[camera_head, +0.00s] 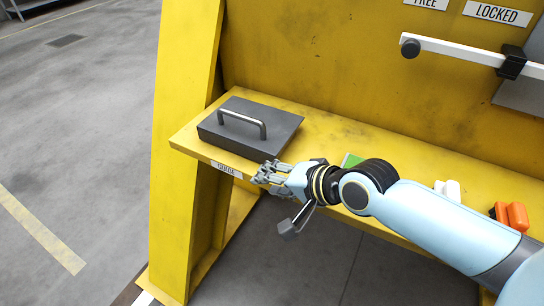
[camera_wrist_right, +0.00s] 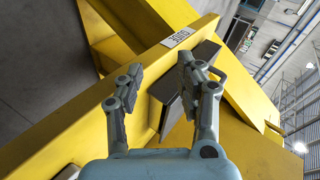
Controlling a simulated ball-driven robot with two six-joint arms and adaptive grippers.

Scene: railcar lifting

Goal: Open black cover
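The black cover (camera_head: 236,139) is a dark grey box-like lid with a silver bar handle (camera_head: 243,121) on top. It lies flat, closed, on the left end of the yellow shelf in the head view. In the right wrist view the cover (camera_wrist_right: 164,90) shows between and behind the fingers, partly hidden by the right-hand finger. My right gripper (camera_head: 264,175) is just in front of the shelf's front edge, near and below the cover's front right corner, apart from the handle. In the wrist view its fingers (camera_wrist_right: 160,68) are spread and empty. My left gripper is not in view.
The yellow shelf (camera_head: 189,138) carries a small label (camera_head: 226,169) on its front edge. A green item (camera_head: 351,160), a white item (camera_head: 448,189) and an orange item (camera_head: 512,216) are farther right. A white bar (camera_head: 453,50) crosses the yellow wall behind. Grey floor lies open left.

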